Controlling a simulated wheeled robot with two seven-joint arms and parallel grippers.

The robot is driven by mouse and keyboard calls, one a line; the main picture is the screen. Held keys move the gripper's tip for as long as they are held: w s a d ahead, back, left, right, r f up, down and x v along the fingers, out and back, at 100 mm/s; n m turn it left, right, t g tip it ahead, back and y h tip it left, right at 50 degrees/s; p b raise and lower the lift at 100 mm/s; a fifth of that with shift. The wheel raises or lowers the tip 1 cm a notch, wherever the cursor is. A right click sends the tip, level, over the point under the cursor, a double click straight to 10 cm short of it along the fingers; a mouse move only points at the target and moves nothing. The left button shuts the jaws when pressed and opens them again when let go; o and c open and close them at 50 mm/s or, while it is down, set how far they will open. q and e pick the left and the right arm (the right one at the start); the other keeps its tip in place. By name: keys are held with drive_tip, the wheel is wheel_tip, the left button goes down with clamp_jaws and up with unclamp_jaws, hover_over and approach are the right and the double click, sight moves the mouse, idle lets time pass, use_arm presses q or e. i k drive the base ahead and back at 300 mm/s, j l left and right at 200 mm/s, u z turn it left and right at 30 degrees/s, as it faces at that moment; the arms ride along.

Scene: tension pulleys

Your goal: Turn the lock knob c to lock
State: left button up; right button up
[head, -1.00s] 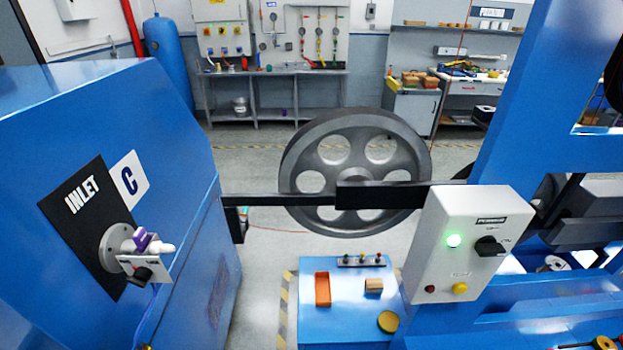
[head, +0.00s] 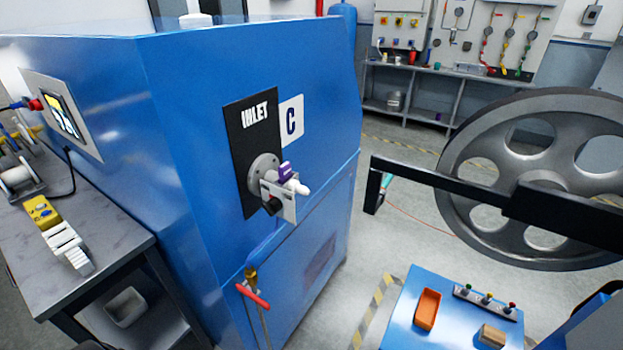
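The inlet fitting (head: 265,172) sticks out from a black INLET panel (head: 248,120) next to a white plate marked C (head: 291,122), on the blue machine. It has a round metal flange, a purple lever (head: 286,172) on top and a white tip (head: 302,188). A small pale plate (head: 283,203) hangs below the fitting, with a dark knob (head: 270,207) partly seen at its side. I cannot tell from here whether this knob is at lock. Neither of my grippers is in view.
A grey bench (head: 110,232) with a yellow device (head: 42,212) stands at the left. A red-handled valve (head: 254,295) is low on the blue machine. A large grey wheel (head: 490,170) and black bar (head: 440,185) are at the right. Floor shows between.

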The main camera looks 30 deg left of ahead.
sight(274, 205)
drive_tip(key=u, duration=1.1)
